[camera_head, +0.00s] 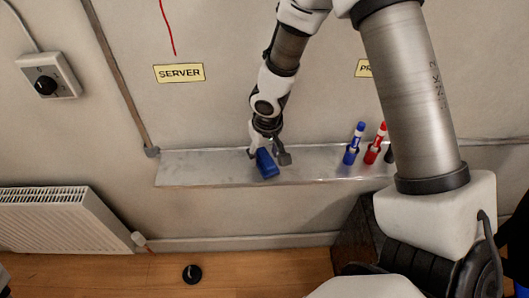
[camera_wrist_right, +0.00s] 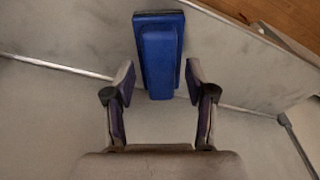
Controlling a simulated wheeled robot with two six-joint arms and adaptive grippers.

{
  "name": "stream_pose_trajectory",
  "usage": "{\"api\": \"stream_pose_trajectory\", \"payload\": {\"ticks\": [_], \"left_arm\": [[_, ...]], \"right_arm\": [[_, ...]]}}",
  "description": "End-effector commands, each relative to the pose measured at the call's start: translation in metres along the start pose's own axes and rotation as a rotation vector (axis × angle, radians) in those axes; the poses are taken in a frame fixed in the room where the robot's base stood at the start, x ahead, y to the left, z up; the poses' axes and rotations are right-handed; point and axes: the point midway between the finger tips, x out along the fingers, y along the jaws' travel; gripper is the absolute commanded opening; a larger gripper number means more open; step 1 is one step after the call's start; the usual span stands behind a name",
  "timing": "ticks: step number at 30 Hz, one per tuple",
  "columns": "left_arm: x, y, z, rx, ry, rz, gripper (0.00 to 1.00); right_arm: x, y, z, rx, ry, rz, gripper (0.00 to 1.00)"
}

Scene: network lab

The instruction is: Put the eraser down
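The blue eraser (camera_head: 266,164) with a dark edge is at the metal ledge on the wall, left of the markers. It also shows in the right wrist view (camera_wrist_right: 160,55), upper middle. My right gripper (camera_head: 268,155) is at the eraser, coming from above. In the right wrist view my right gripper (camera_wrist_right: 160,82) is open, with a finger on each side of the eraser's near end and a narrow gap on both sides. Most of the eraser lies beyond the fingertips. My left gripper is not in view.
The ledge (camera_head: 205,169) holds a blue marker (camera_head: 354,143) and a red marker (camera_head: 376,143) to the right, beside a darker item partly hidden by my arm. Its left part is bare. A SERVER label (camera_head: 179,73) is above. A radiator (camera_head: 62,222) stands lower left.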

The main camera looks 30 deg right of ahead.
Motion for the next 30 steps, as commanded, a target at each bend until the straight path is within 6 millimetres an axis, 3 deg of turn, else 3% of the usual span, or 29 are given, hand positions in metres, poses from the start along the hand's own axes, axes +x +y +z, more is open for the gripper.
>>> {"api": "stream_pose_trajectory", "payload": {"ticks": [6,15,19,23,30], "left_arm": [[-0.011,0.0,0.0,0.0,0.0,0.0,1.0],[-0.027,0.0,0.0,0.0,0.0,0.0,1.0],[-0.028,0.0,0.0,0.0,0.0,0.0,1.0],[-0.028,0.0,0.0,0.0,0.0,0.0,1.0],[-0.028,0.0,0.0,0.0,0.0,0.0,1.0]], "right_arm": [[-0.016,0.0,-0.002,0.001,0.003,0.0,0.55],[-0.091,0.0,-0.002,0.001,0.006,0.0,0.55],[-0.114,0.0,-0.002,0.0,0.005,0.001,0.55],[-0.124,0.0,-0.001,-0.001,0.002,0.0,0.55],[-0.124,0.0,-0.001,-0.001,0.0,0.001,0.55]]}}
